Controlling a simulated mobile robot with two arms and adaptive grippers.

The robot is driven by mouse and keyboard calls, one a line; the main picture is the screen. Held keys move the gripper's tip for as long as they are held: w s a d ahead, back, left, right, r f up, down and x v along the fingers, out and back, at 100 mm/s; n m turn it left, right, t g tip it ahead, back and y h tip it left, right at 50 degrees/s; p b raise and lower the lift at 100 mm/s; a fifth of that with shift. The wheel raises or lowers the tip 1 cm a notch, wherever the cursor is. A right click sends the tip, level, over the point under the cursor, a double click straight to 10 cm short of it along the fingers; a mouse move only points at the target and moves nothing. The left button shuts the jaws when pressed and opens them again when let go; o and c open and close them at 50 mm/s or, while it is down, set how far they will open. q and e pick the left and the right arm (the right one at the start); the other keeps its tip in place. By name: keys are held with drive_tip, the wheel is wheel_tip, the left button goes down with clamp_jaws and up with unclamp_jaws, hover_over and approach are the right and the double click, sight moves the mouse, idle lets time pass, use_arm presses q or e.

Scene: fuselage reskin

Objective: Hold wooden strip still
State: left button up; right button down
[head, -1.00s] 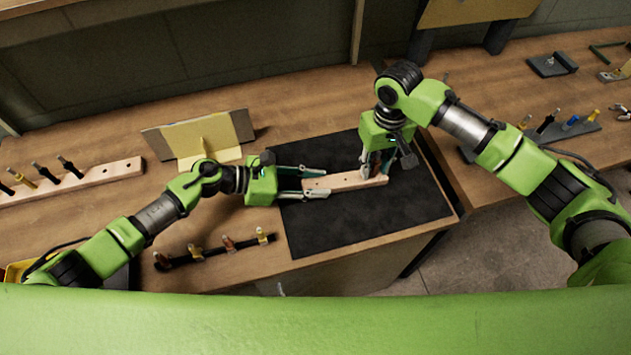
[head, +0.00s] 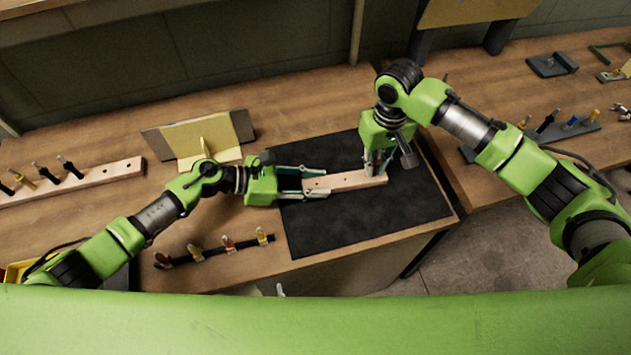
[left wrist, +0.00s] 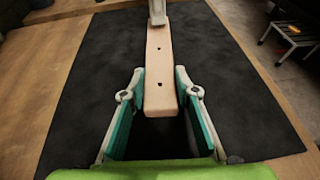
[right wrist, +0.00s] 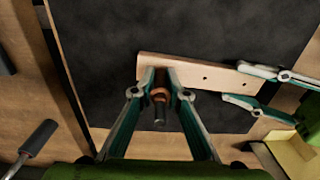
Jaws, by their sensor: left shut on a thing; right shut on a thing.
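The pale wooden strip (head: 345,180) with small dark holes lies on the black mat (head: 340,228). My left gripper (head: 322,182) comes in from the left, shut on the strip's left end with one finger along each side, also seen in the left wrist view (left wrist: 160,78). My right gripper (head: 374,172) points down at the strip's right end. In the right wrist view its fingers are shut on a small copper-coloured fastener (right wrist: 159,97) with a dark tip, at the strip's end. The fingers hide whether the fastener sits in a hole.
A yellow panel on a stand (head: 205,138) stands behind my left arm. A dark rack with several fasteners (head: 215,250) lies in front of it. Another wooden strip with fasteners (head: 75,183) lies at far left. The mat's front half is clear.

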sight(378, 157)
drive_tip(key=shift+r, duration=0.9)
drive_tip(key=shift+r, duration=1.35)
use_arm(q)
drive_tip(key=o, duration=1.2)
drive_tip(key=shift+o, duration=0.2)
drive_tip(key=shift+a, duration=0.1)
